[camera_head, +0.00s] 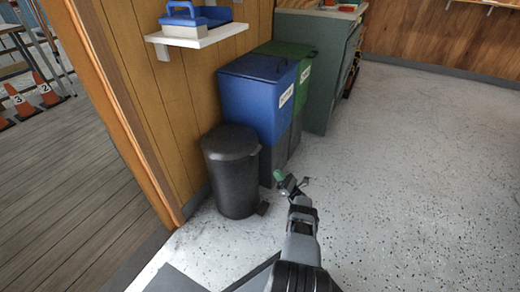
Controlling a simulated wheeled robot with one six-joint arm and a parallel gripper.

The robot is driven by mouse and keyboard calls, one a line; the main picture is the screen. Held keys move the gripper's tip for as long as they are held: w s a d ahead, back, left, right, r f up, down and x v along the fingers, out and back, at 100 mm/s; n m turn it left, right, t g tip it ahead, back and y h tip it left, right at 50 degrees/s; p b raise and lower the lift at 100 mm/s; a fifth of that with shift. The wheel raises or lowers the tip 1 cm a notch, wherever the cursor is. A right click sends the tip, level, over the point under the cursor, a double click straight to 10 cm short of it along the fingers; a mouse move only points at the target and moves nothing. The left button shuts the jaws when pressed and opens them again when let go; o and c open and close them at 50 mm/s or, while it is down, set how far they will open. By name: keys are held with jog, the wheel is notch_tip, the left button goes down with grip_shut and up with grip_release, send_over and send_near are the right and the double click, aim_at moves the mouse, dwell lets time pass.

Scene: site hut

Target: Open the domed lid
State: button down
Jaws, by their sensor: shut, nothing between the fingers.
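The domed lid (230,141) tops a dark grey round pedal bin (234,185) that stands on the floor against the wooden wall. The lid looks closed, lying flat on the bin's rim. A small pedal (262,208) juts from the bin's foot on the right. My gripper (289,181) is shut and empty, in the picture to the right of the bin. A small green part shows at its tip. It looks apart from the bin, but its exact distance is hard to tell.
A blue bin (250,105) and a green bin (288,52) with white labels stand behind the pedal bin. A white shelf (200,38) holds a blue tool above. A wooden wall edge (120,110) is at left. Speckled floor (420,170) is clear on the right.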

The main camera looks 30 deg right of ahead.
aim_at(260, 147)
jog(key=p+x, duration=0.1)
jog(key=x, duration=0.3)
jog(key=r+p+x, duration=0.1)
jog(key=x, duration=0.3)
jog(key=s+p+x, duration=0.1)
jog(key=x, duration=0.2)
jog(key=shift+w+d+r, duration=0.2)
jog(key=shift+d+r, duration=0.1)
jog(key=shift+r, duration=0.9)
